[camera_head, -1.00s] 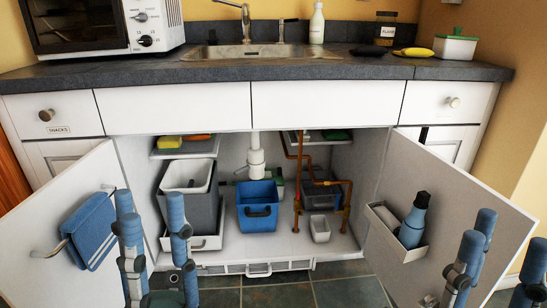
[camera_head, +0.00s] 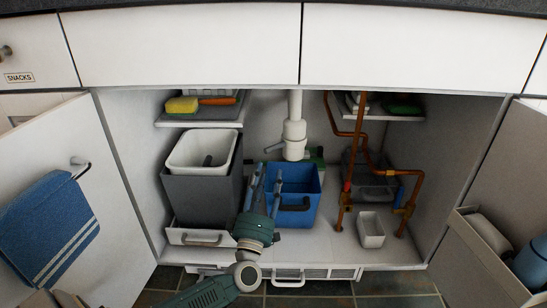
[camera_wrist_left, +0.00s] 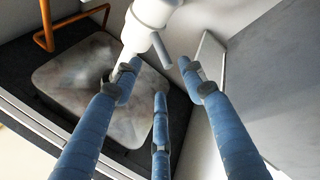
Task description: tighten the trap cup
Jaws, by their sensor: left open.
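The white trap cup (camera_head: 294,149) is the wider lower part of the white drain pipe (camera_head: 295,105), above the blue bucket at the back of the cabinet. White trap parts also show at the top of the left wrist view (camera_wrist_left: 150,18). My left gripper (camera_head: 266,176) is open and empty, its blue fingers pointing up in front of the blue bucket, lower and left of the cup. In the wrist view its fingers (camera_wrist_left: 162,80) are spread below the white fitting, with no clear contact. The cup's thread is too small to judge. My right gripper is out of view.
The blue bucket (camera_head: 306,212) is close to the left gripper. A grey bin (camera_head: 200,196) stands left; copper pipes (camera_head: 362,150) and a small white container (camera_head: 371,230) are right. Shelves (camera_head: 202,118) flank the pipe. The cabinet doors (camera_head: 60,205) stand open.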

